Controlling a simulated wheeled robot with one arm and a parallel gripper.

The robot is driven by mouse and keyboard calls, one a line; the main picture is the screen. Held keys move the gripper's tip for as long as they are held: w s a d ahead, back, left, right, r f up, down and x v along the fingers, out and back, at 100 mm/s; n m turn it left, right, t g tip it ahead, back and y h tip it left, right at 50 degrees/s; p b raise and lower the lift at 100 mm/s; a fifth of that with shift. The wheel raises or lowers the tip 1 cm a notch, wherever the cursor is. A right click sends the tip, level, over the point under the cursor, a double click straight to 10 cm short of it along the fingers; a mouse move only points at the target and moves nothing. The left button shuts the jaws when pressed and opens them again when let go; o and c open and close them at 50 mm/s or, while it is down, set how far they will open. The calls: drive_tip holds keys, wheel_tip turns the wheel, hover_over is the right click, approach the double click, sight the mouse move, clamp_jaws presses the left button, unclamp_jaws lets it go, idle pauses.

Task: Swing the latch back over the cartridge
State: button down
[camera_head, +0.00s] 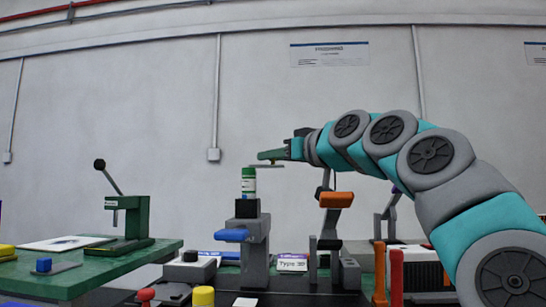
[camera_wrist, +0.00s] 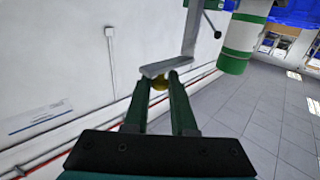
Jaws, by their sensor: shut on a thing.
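The cartridge (camera_head: 249,181) is a green and white cylinder standing upright on a dark block on the grey stand. It shows at the upper right of the wrist view (camera_wrist: 238,45). The latch (camera_head: 267,166) looks like a thin grey bar level with the cartridge's top in the head view. In the wrist view the latch (camera_wrist: 190,35) is a bent grey bar, apart from the cartridge in the picture. My gripper (camera_head: 262,157) is beside the cartridge's top. Its fingertips (camera_wrist: 161,82) are closed around a small yellow round part under the latch's flat end.
The grey stand (camera_head: 258,250) has a blue lever (camera_head: 230,235). Right of it is a clamp with an orange handle (camera_head: 336,199). A green press (camera_head: 135,219) stands on a green table at left.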

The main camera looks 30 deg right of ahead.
drive_tip(key=shift+s+a+f+m+h+b, duration=0.1)
drive_tip(key=shift+s+m+h+b, duration=0.1)
drive_tip(key=shift+m+h, duration=0.3)
drive_tip(key=shift+s+m+h+b, duration=0.1)
drive_tip(key=shift+m+h+b, duration=0.15)
drive_tip(key=shift+h, duration=0.45)
drive_tip(key=a+m+g+h+p, duration=0.1)
drive_tip(key=m+g+h+p, duration=0.1)
drive_tip(key=m+g+h, duration=0.2)
drive_tip(key=a+m+g+h+p, duration=0.2)
drive_tip(key=m+g+h+p, duration=0.1)
drive_tip(key=m+h, duration=0.3)
drive_tip(key=a+r+m+g+h+p, duration=0.1)
drive_tip(key=a+m+g+h+p, duration=0.1)
drive_tip(key=m+g+h, duration=0.3)
drive_tip(key=shift+s+a+h+p, duration=0.15)
drive_tip(key=shift+h+p, duration=0.1)
drive_tip(key=shift+h, duration=0.55)
drive_tip(key=shift+s+h+p, duration=0.15)
drive_tip(key=shift+h+p, duration=0.05)
drive_tip(key=shift+h, duration=0.6)
drive_tip(key=shift+a+f+m+g+p, duration=0.15)
drive_tip(key=shift+f+m+g+p, duration=0.1)
drive_tip(key=shift+m+g+p, duration=0.7)
drive_tip(key=shift+g+h, duration=0.25)
drive_tip(key=shift+h, duration=0.05)
